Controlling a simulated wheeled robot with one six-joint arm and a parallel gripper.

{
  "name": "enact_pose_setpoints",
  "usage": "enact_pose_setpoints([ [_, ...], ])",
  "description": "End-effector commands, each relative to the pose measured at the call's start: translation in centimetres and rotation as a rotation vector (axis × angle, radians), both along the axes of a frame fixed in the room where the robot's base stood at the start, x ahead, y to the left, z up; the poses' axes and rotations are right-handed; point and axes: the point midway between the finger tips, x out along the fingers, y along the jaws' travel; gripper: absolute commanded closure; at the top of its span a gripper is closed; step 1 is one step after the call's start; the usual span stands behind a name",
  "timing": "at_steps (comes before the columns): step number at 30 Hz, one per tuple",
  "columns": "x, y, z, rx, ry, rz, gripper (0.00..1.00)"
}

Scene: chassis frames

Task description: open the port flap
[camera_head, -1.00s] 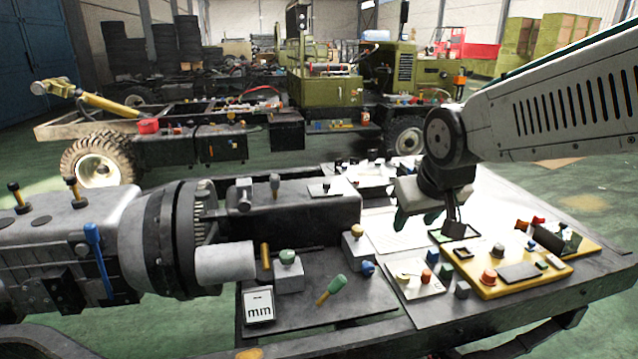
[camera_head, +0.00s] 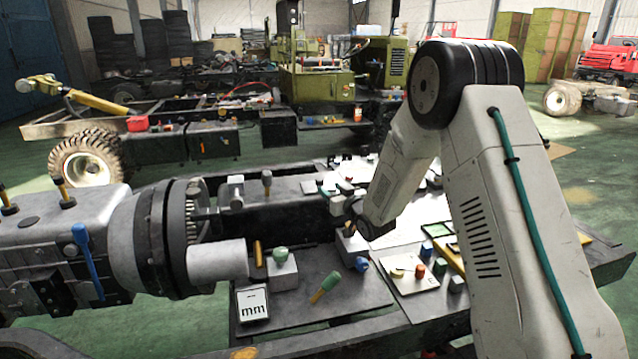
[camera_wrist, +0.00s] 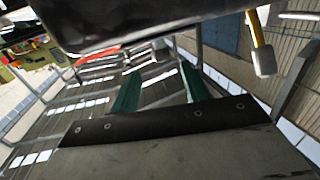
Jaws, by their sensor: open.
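My gripper (camera_head: 326,190) is above the bench, beside the right end of the long dark housing (camera_head: 300,192). Its small jaws point left and are partly hidden by my own wrist. In the wrist view, the two green fingers of my gripper (camera_wrist: 160,88) stand apart with nothing between them. A dark, blurred surface (camera_wrist: 150,22) crosses the top of that view, close to the fingers; I cannot tell if they touch it. I cannot pick out the port flap with certainty in either view.
A grey cylinder (camera_head: 217,261) and a block with a green knob (camera_head: 281,268) are left of my arm. A green-handled tool (camera_head: 324,287), a blue knob (camera_head: 361,264) and a small panel (camera_head: 408,277) lie in front. A yellow-stemmed lever (camera_wrist: 260,45) shows in the wrist view.

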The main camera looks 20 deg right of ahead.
Motion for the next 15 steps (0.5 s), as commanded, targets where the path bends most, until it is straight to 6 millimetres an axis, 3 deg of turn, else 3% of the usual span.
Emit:
enact_pose_setpoints([
  [6, 1.1, 0.5, -0.7, 0.016, -0.035, 0.016, 0.54],
  [15, 5.6, 1.8, -0.7, 0.014, -0.034, 0.015, 0.54],
])
